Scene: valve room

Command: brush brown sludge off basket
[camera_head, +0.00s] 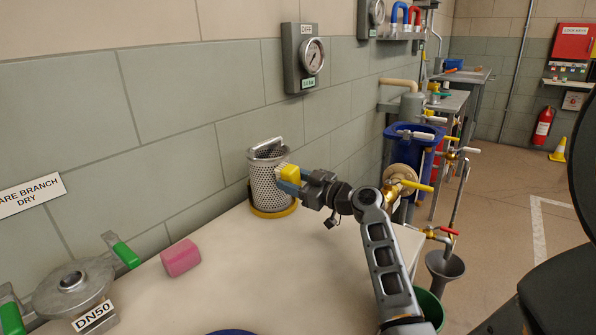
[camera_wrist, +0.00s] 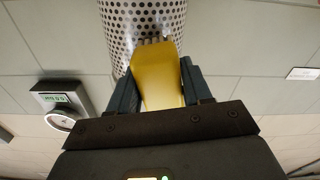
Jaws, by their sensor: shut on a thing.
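The perforated metal basket (camera_head: 268,188) stands upright in a yellow ring (camera_head: 273,211) on the bench, near the wall. My gripper (camera_head: 288,181) is shut on a yellow brush (camera_head: 287,171), whose head is at the basket's right side. In the wrist view the yellow brush (camera_wrist: 157,76) sits between the two dark fingers (camera_wrist: 158,82). Its pale bristles (camera_wrist: 150,42) meet or nearly meet the wall of the basket (camera_wrist: 140,18). I see no brown sludge on the parts of the basket that show; its far side is hidden.
A pink block (camera_head: 180,258) lies on the bench (camera_head: 240,270), left of the basket. A DN50 fitting with green handles (camera_head: 75,285) is at the lower left. A gauge (camera_head: 312,56) hangs on the wall above. Valves with yellow handles (camera_head: 417,185) stand right of my gripper.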

